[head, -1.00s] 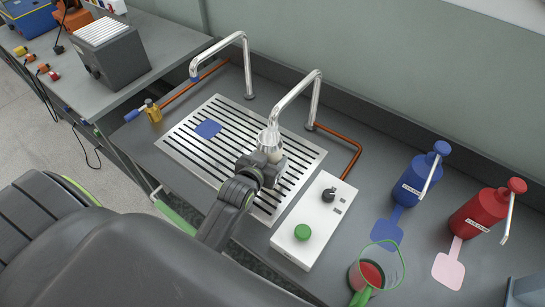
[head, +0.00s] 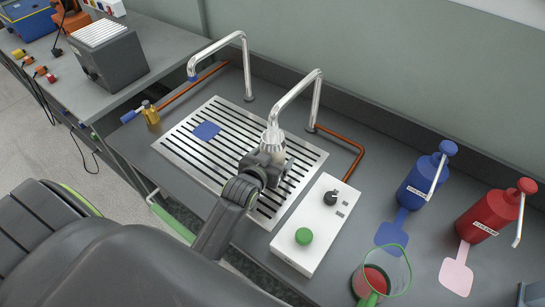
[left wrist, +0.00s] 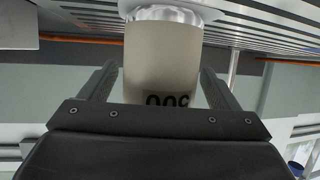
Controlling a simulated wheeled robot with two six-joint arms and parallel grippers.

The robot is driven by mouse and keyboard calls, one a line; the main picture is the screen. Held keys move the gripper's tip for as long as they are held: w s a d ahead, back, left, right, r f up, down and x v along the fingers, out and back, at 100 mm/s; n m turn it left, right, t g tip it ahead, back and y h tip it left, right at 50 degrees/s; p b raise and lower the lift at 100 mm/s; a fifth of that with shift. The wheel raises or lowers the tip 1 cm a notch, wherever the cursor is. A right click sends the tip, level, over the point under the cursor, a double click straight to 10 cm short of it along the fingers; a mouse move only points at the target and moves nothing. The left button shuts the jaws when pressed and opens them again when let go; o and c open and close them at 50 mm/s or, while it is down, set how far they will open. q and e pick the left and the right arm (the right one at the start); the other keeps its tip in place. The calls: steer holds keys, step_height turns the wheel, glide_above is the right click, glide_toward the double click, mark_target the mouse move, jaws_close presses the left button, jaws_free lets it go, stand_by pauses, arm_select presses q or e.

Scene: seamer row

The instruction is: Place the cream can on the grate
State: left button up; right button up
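The cream can (left wrist: 160,60) sits between the fingers of my left gripper (left wrist: 160,85) in the left wrist view. In the head view my left gripper (head: 263,165) holds the can over the slotted metal grate (head: 211,172), near the end of the right-hand spout. Much of the can is hidden there, and I cannot tell whether it touches the grate. My right gripper is out of view.
Two bent spouts (head: 317,97) rise behind the grate. A white control box (head: 318,213) with a green button stands right of it. A measuring jug (head: 386,270) and blue (head: 420,185) and red (head: 490,213) pump bottles stand farther right. A blue square (head: 206,130) lies on the grate.

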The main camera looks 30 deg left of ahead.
arm_select(q)
steer(key=shift+s+r, duration=0.1)
steer(key=shift+r, duration=0.1)
steer(key=v, duration=1.1)
steer(key=shift+s+b, duration=0.4)
steer(key=shift+r, duration=0.1)
